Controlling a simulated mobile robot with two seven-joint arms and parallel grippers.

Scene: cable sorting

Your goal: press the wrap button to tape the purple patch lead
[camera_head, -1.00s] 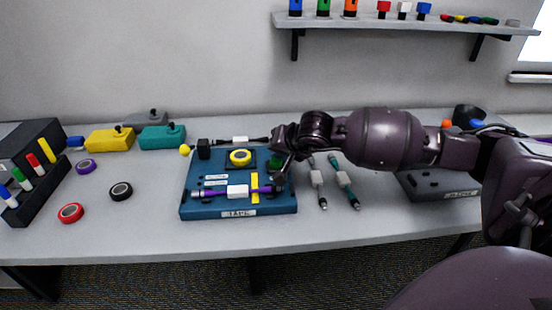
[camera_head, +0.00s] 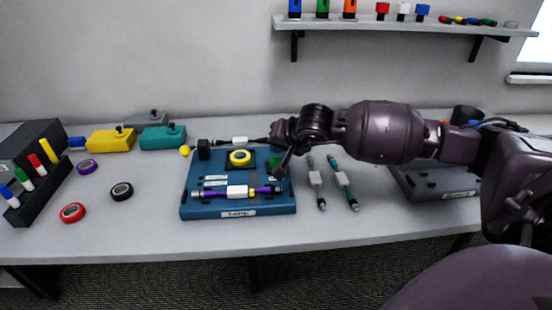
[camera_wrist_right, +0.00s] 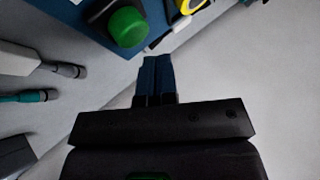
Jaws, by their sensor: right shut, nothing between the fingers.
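The purple patch lead (camera_head: 215,193), with a white block in its middle, lies across the front of the blue taping station (camera_head: 205,213). A short yellow band (camera_head: 252,191) sits around the lead just right of the white block. The green wrap button (camera_head: 274,163) is at the station's right side, partly behind my right gripper (camera_head: 283,168). The right gripper is shut and empty, pointing down close by the button. In the right wrist view the green button (camera_wrist_right: 128,27) shows beside the closed fingertips (camera_wrist_right: 157,62), apart from them in the picture. My left gripper is not in view.
A yellow tape roll (camera_head: 240,157) sits on the station. Grey (camera_head: 316,180) and teal (camera_head: 346,182) leads lie to its right. Red (camera_head: 73,213), black (camera_head: 121,191) and purple (camera_head: 86,167) tape rolls lie left. The table's front left is mostly clear.

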